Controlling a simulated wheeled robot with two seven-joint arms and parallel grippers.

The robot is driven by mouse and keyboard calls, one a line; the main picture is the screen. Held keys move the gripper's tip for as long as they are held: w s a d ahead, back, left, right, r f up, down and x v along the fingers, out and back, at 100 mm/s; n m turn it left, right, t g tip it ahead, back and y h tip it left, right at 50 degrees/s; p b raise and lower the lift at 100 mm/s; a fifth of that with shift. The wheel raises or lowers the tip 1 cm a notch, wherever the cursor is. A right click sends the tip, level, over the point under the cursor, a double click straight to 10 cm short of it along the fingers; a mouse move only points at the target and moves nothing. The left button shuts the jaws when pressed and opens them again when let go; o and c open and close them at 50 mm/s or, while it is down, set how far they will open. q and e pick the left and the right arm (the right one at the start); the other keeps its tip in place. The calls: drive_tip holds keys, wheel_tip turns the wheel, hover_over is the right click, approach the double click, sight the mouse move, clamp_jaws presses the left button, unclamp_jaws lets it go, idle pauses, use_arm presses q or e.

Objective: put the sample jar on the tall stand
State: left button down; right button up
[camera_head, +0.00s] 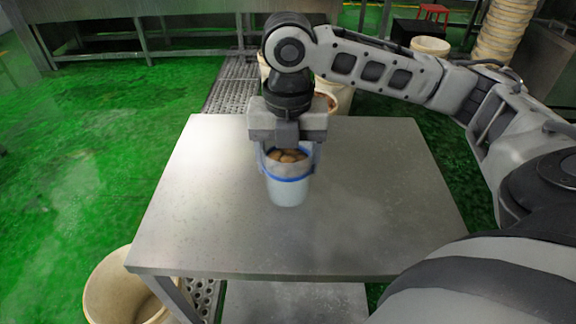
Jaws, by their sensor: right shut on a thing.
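The sample jar, a pale blue-white cup (287,190) with a blue rim and brown lumps inside, is upright at the middle of the metal table. My right gripper (290,152) points down over it, with its fingers on both sides of the jar's upper part, shut on it. I cannot tell whether the jar's base touches the table top or hangs just above it. I cannot pick out a separate tall stand; the only raised surface close by is the metal table (365,235). My left gripper is not in view.
A beige bucket (108,290) stands on the floor at the table's front left. More pale buckets (340,92) stand behind the table, partly hidden by my right arm. A stack of tubs (497,35) is at the back right. The table top around the jar is clear.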

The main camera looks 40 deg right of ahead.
drive_tip(key=shift+f, duration=0.8)
drive_tip(key=o, duration=1.3)
drive_tip(key=shift+f, duration=0.2)
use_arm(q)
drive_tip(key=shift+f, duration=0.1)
use_arm(e)
drive_tip(key=shift+r, duration=0.25)
use_arm(q)
drive_tip(key=p, duration=0.2)
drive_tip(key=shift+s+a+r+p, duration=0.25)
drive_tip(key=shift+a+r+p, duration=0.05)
drive_tip(key=shift+p, duration=0.05)
use_arm(e)
wheel_tip(320, 180, up, 12)
